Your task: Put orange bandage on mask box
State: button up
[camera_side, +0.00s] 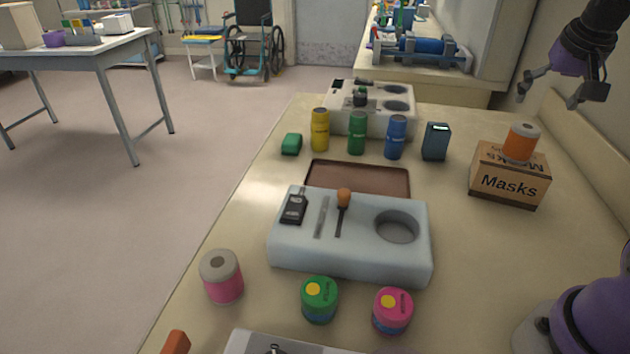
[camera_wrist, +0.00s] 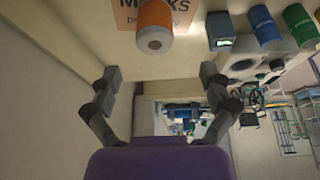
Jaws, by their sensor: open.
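The orange bandage (camera_side: 522,142) is a roll with a grey top. It stands upright on top of the mask box (camera_side: 508,187), a brown cardboard box marked "Masks". In the wrist view the orange bandage (camera_wrist: 154,24) shows in front of the mask box (camera_wrist: 185,15), at the top of the picture. My gripper (camera_side: 556,86) is open and empty, above and behind the box in the side view, clear of the bandage. In the wrist view the fingers of my gripper (camera_wrist: 160,85) are spread wide with nothing between them.
Yellow (camera_side: 320,130), green (camera_side: 357,133) and blue (camera_side: 396,137) cans and a dark box (camera_side: 436,142) stand left of the mask box. A grey-blue holder (camera_side: 350,258), a brown tray (camera_side: 385,181) and a pink bandage roll (camera_side: 221,277) are nearer. The counter right of the holder is clear.

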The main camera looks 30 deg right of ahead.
jog(key=s+a+f+n+t+y, duration=0.1)
jog(key=a+n, duration=0.3)
jog(key=a, duration=0.7)
jog(key=s+a+f+n+t+y, duration=0.1)
jog(key=a+n, duration=0.4)
jog(key=a, duration=0.6)
jog(key=shift+s+f+n+t+y, duration=0.3)
jog(key=shift+s+f+y, duration=0.4)
jog(key=shift+s, duration=0.2)
